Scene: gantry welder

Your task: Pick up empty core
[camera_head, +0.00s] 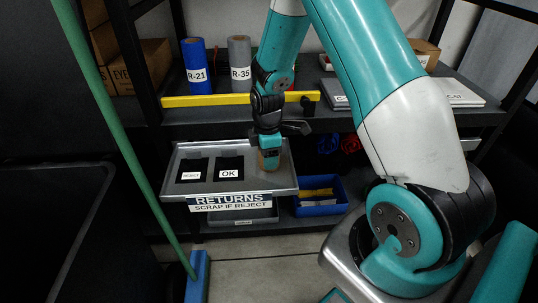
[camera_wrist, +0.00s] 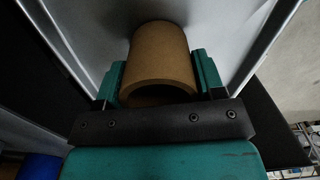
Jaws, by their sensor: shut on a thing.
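The empty core is a short brown cardboard tube (camera_wrist: 160,58) with an open hollow end. It stands in the grey RETURNS tray (camera_head: 285,182), at the tray's right side. My gripper (camera_wrist: 160,85) is shut on the core, with a teal finger on each side of it in the wrist view. In the head view my gripper (camera_head: 269,158) points down into the tray and hides most of the core. I cannot tell whether the core's far end touches the tray floor.
Behind stand a blue R-21 roll (camera_head: 195,65) and a grey R-35 roll (camera_head: 240,62) by a yellow bar (camera_head: 205,100). A blue bin (camera_head: 322,208) is lower right.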

